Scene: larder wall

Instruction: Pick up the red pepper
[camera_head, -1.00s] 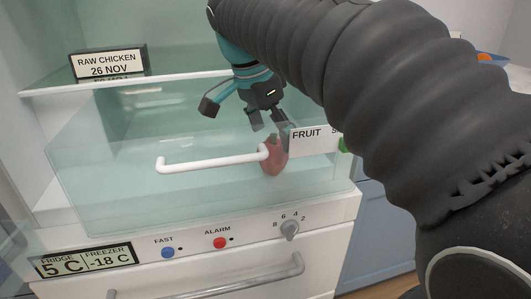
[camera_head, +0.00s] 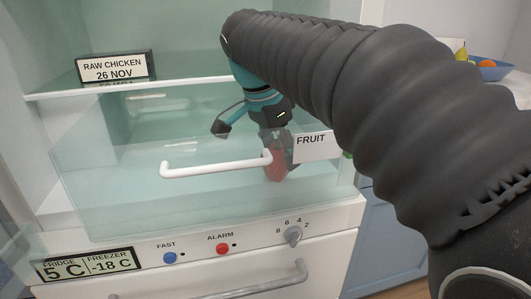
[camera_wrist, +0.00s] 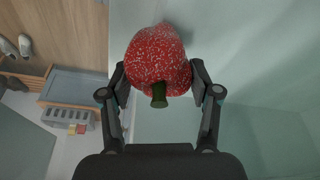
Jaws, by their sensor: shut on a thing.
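In the wrist view the pepper (camera_wrist: 157,58) is red with pale speckles and a dark green stem pointing toward my palm. My gripper (camera_head: 277,150) reaches down into the drawer from above. In the wrist view its two fingers (camera_wrist: 158,80) are closed against the pepper's left and right sides. Whether the pepper touches the drawer floor I cannot tell.
A "FRUIT" label (camera_head: 316,147) is on the drawer front. A shelf above holds the "RAW CHICKEN 26 NOV" box (camera_head: 114,68). Below are the control panel knob (camera_head: 292,236) and a lower drawer handle (camera_head: 250,283). A blue fruit bowl (camera_head: 488,70) stands at the right.

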